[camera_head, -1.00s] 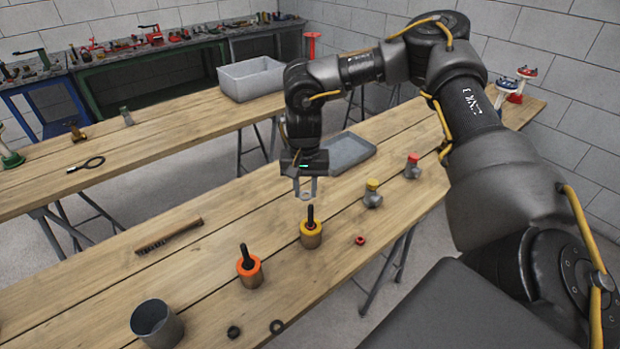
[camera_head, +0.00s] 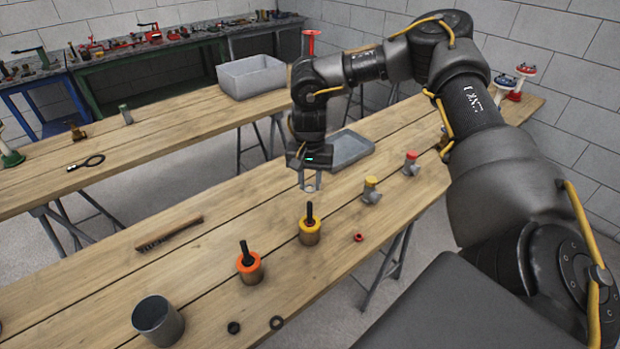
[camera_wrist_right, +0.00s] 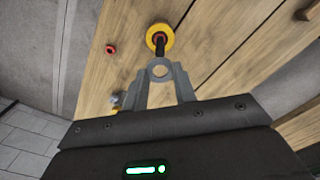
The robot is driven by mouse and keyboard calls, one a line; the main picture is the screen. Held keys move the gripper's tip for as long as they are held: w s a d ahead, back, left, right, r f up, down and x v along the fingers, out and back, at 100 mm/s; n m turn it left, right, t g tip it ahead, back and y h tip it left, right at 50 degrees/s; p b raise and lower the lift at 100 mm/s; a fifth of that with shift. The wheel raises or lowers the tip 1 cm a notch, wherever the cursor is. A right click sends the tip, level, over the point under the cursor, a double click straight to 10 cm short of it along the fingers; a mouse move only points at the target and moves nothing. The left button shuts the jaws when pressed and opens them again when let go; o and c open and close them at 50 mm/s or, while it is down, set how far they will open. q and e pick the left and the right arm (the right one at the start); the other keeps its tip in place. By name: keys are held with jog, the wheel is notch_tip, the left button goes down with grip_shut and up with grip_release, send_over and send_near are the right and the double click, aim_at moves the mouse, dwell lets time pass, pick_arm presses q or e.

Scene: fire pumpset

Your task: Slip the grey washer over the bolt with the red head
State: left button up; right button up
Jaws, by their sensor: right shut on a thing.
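My right gripper (camera_head: 311,187) is shut on a grey washer (camera_wrist_right: 160,70), a flat ring between its fingertips. It holds the washer above the table, beyond the yellow-collared cylinder (camera_head: 309,237) in the head view. A black bolt (camera_head: 309,212) stands upright in that cylinder. In the wrist view this bolt (camera_wrist_right: 160,46) shows just past the washer, apart from it or touching, I cannot tell. A second cylinder with an orange-red collar (camera_head: 252,273) and a black bolt (camera_head: 246,252) stands nearer. I see no bolt whose head is clearly red. My left gripper is not in view.
Fittings with yellow (camera_head: 371,191) and red (camera_head: 411,164) caps and a grey tray (camera_head: 350,150) are beyond.

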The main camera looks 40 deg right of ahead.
aim_at(310, 202)
jog(key=shift+f+b, duration=1.85)
jog(key=shift+f, duration=1.35)
jog(key=o, duration=1)
jog(key=shift+w+r, duration=0.1)
jog(key=shift+r, duration=0.4)
notch_tip(310, 202, up, 10)
jog(key=shift+f+b, duration=0.1)
jog(key=shift+b, duration=0.35)
